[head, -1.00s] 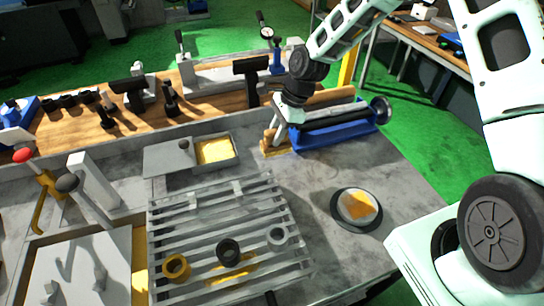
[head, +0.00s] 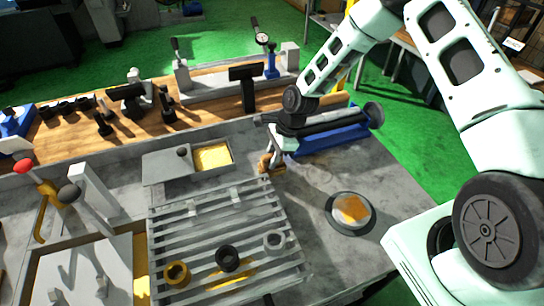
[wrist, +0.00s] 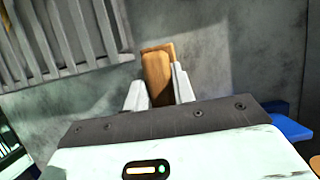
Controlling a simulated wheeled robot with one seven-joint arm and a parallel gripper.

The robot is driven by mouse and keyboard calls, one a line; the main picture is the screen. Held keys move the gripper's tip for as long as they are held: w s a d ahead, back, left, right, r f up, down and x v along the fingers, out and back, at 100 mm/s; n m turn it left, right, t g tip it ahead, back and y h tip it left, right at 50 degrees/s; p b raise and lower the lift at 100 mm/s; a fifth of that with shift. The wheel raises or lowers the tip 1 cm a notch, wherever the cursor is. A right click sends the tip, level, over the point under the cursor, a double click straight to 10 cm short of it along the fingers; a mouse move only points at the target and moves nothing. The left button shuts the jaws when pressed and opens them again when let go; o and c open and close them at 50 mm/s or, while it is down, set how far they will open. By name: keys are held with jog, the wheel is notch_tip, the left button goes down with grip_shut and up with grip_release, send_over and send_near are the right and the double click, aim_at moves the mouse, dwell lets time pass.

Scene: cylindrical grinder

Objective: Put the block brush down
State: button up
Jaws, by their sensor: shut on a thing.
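The block brush (head: 265,163) is a small wooden block. It shows in the head view at the right side of the grey machine table, just right of the slatted plate and in front of the blue stand. My gripper (head: 274,160) is shut on it, largely hidden under my dark wrist. In the wrist view the brush (wrist: 157,76) stands between the two pale fingertips of my gripper (wrist: 158,92), with grey table surface around it. I cannot tell whether the brush touches the table.
The slatted grey plate (head: 215,218) carries several rings. A blue stand (head: 330,138) is close behind my gripper. A round dish (head: 350,212) lies to the right. A tray with yellow contents (head: 212,157) is to the left. Bare grey table (head: 310,183) lies between plate and dish.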

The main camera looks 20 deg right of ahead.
jog(key=o, duration=0.9)
jog(key=b+v, duration=0.3)
jog(key=v, duration=0.9)
jog(key=s+a+r+n+h, duration=0.3)
jog(key=s+a+r+n, duration=0.6)
jog(key=s+n, duration=0.35)
jog(key=s+r+n, duration=0.1)
jog(key=s+n, duration=0.3)
jog(key=s, duration=0.2)
jog(key=s+a+r+n, duration=0.1)
jog(key=s+r+n, duration=0.1)
jog(key=s+n, duration=0.3)
jog(key=s+a+r+n+h, duration=0.1)
jog(key=s+n, duration=0.3)
jog(key=s, duration=0.3)
jog(key=shift+s+r, duration=0.3)
